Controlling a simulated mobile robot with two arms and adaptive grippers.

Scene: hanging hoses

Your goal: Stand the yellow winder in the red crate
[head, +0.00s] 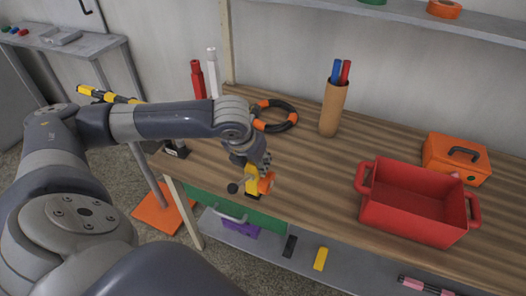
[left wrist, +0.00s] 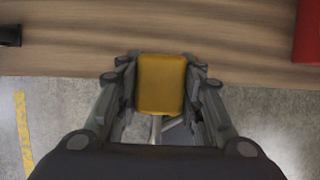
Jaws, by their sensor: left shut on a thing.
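The yellow winder (head: 250,183) is held in my left gripper (head: 258,170), above the front edge of the wooden bench. An orange part and a dark knob show beside its yellow body. In the left wrist view the yellow winder (left wrist: 161,84) sits between both fingers, which close on its sides. The red crate (head: 408,218) stands on the bench to the right of the gripper, apart from it. Its visible inside looks empty. A red corner, likely the crate (left wrist: 308,30), shows at the right edge of the left wrist view. My right gripper is not in view.
An orange toolbox (head: 440,157) stands behind the crate. A brown holder (head: 331,112) with blue and red sticks and a black-orange hose ring (head: 276,125) are at the back. The bench (head: 318,185) between gripper and crate is clear. A lower shelf (head: 345,272) holds small items.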

